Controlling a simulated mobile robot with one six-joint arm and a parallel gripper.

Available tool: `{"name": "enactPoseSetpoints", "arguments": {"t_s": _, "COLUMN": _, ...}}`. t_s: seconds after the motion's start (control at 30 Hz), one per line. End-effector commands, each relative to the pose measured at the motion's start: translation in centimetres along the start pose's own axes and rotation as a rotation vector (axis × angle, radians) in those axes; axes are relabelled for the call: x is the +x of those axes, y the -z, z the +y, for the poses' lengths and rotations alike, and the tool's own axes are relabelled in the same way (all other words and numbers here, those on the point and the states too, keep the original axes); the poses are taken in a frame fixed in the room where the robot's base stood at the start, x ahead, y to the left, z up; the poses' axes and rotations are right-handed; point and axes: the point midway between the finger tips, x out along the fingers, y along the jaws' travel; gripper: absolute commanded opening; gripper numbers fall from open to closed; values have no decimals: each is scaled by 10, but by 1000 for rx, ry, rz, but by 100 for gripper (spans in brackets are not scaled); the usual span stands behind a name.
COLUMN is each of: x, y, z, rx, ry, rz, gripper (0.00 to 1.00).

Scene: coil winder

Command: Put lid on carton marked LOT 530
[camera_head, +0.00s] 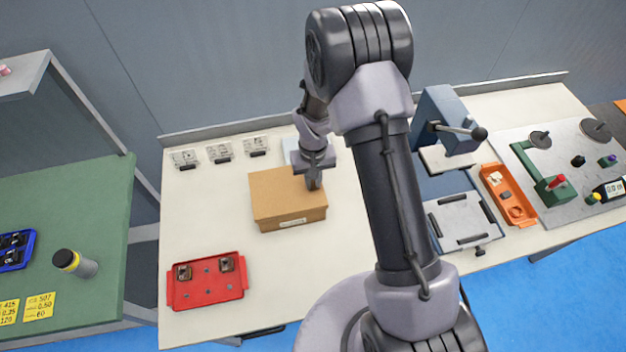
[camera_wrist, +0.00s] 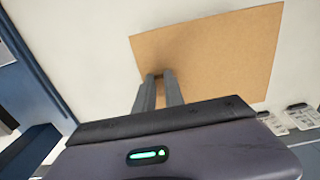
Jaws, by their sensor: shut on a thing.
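A brown cardboard lid (camera_head: 280,190) lies over the carton (camera_head: 291,224) on the cream table, and the two look like one closed box. A small pale label is on the carton's front, too small to read. My gripper (camera_head: 314,184) is at the lid's right edge. In the wrist view, the lid (camera_wrist: 215,55) shows as a flat brown panel, and my gripper's two fingers (camera_wrist: 158,82) are close together, shut on its near edge. I cannot tell whether the lid is fully seated, and the carton's inside is hidden.
A red tray (camera_head: 208,292) with small parts is in front to the left. Several small cards with parts (camera_head: 220,151) line the back. A pale flat item (camera_head: 290,147) is behind my gripper. A blue winder (camera_head: 447,110) and an orange tray (camera_head: 507,193) are to the right.

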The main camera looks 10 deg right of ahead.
Motion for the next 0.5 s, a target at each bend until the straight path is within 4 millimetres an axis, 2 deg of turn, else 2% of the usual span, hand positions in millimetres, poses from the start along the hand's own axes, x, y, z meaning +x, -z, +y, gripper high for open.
{"name": "enactPoseSetpoints", "arguments": {"t_s": 0.5, "x": 5, "y": 0, "z": 0, "rx": 0, "ry": 0, "rz": 0, "gripper": 0}}
